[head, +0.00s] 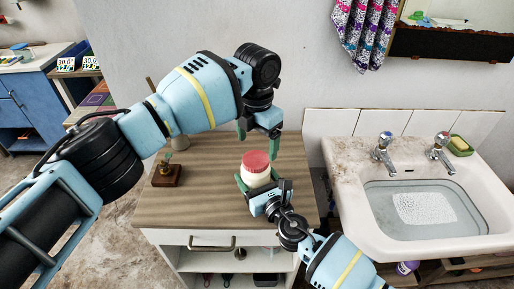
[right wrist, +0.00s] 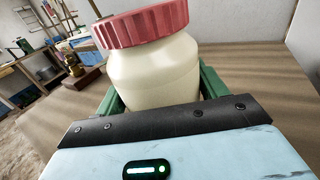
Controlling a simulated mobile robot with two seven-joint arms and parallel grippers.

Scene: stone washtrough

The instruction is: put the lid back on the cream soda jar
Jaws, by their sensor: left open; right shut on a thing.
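My right gripper (head: 262,186) is shut around the jar's body from the front. In the right wrist view, the jar (right wrist: 155,72) is between the green fingers, with the red lid (right wrist: 142,24) over its neck. My left gripper (head: 258,138) is open and empty, pointing down just above and behind the lid, apart from it.
The wooden counter (head: 200,205) is mostly clear left of the jar. A small brown block with a plant-like top (head: 166,175) stands at its left. A water-filled sink (head: 345,160) with two taps stands to the right. A blue cabinet (head: 35,100) is far left.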

